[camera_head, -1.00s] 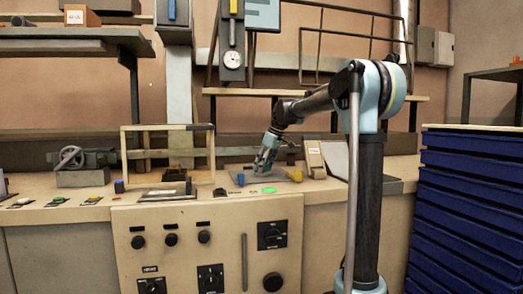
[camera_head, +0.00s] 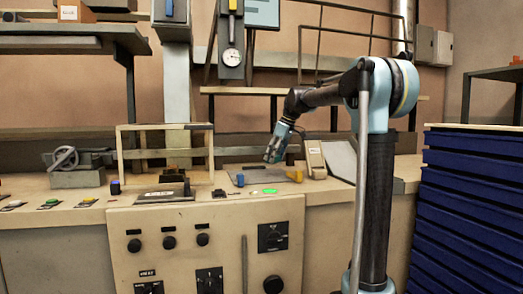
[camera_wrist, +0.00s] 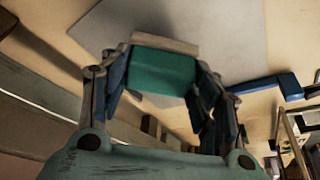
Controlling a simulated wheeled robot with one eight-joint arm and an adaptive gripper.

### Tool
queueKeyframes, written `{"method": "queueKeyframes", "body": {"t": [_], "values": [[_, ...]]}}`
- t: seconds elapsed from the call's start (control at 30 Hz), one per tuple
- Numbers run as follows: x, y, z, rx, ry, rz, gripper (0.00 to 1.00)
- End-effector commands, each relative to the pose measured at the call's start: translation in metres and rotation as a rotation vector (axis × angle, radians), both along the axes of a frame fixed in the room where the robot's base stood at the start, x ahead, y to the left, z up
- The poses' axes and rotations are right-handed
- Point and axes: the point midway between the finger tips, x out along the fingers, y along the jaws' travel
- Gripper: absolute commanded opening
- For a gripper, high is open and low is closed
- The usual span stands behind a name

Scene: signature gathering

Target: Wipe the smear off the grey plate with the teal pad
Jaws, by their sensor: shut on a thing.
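My gripper (camera_head: 272,158) is over the grey plate (camera_head: 262,176) on the bench. In the wrist view, my gripper (camera_wrist: 160,85) is shut on the teal pad (camera_wrist: 162,72), which sits between both fingers with a pale tan strip along its far edge. The grey plate (camera_wrist: 205,30) spreads beyond the pad there. I cannot tell whether the pad touches the plate. I see no smear clearly in either view; the pad and fingers hide part of the plate.
A small blue block (camera_head: 240,180) stands at the plate's left, and a yellow piece (camera_head: 299,167) at its right. A green patch (camera_head: 270,191) lies in front. A tan frame (camera_head: 165,127) stands left; blue stacked trays (camera_head: 465,205) stand right.

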Motion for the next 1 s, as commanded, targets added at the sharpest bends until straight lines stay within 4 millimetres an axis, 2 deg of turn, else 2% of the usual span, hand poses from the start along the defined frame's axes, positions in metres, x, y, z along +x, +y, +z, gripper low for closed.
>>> {"method": "queueKeyframes", "body": {"t": [0.47, 1.0], "values": [[0.0, 0.002, 0.041, 0.0, 0.0, 0.001, 0.27], [-0.001, 0.002, 0.043, 0.0, 0.0, 0.001, 0.27]]}}
